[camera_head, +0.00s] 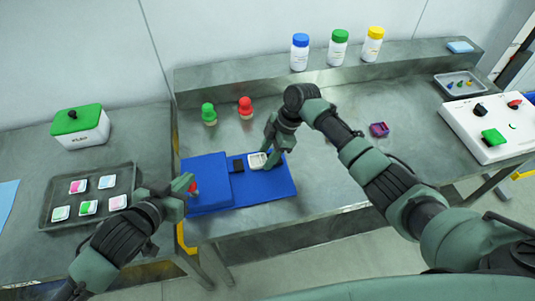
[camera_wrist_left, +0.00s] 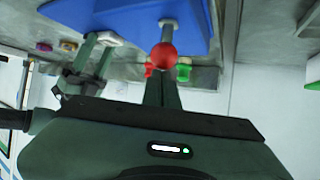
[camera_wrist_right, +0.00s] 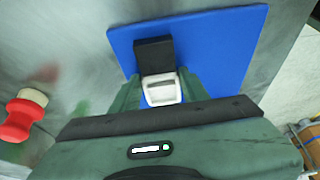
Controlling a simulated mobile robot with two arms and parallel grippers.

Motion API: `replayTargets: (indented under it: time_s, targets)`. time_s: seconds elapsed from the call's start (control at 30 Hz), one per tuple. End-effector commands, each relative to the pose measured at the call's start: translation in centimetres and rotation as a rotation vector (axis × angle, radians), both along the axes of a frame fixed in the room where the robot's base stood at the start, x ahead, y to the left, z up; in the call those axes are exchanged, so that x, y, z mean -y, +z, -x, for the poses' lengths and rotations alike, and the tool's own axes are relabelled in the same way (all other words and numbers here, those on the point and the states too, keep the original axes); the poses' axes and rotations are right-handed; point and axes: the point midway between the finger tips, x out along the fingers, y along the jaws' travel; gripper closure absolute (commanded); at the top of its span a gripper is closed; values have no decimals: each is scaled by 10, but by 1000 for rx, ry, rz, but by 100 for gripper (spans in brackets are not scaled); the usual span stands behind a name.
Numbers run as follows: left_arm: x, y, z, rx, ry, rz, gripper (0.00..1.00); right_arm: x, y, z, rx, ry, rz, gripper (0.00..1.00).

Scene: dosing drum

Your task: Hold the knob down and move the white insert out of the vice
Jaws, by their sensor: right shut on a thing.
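The blue vice (camera_head: 208,168) lies on the metal table, with a black jaw block (camera_head: 238,165) on its base plate. The white insert (camera_head: 258,160) is just right of this block; I cannot tell whether they touch. My right gripper (camera_wrist_right: 160,92) is shut on the insert (camera_wrist_right: 161,88), beside the black block (camera_wrist_right: 154,57). The red knob (camera_head: 192,187) is at the vice's left end, on a grey shaft in the left wrist view (camera_wrist_left: 163,56). My left gripper (camera_wrist_left: 162,80) has its fingers together at the knob. Contact there is unclear.
A green-topped (camera_head: 209,113) and a red-topped (camera_head: 246,107) piece stand behind the vice. A tray (camera_head: 118,173) of several coloured inserts lies on the left table. A purple item (camera_head: 379,129) and a white control box (camera_head: 487,125) are right. Bottles (camera_head: 339,49) stand on the back shelf.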

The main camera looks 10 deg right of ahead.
Motion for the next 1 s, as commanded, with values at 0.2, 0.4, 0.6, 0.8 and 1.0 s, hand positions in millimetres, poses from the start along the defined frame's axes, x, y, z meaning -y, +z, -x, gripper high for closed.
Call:
replayTargets:
  time_s: [0.2, 0.4, 0.6, 0.8, 1.0]
  targets:
    - [-1, -23, 3, -18, 2, -8, 100, 1, -1, 0, -1, -1, 2, 94]
    - [-2, -22, 3, -17, 2, -8, 100, 1, 6, 0, 1, 0, 1, 94]
    - [-2, -23, 3, -18, 2, -9, 100, 1, 22, 0, 2, -1, 1, 94]
    - [-2, -23, 3, -19, 2, -9, 100, 1, 38, 0, 2, -1, 2, 94]
    - [-2, -23, 4, -19, 2, -9, 100, 1, 53, 0, 2, 0, 1, 94]
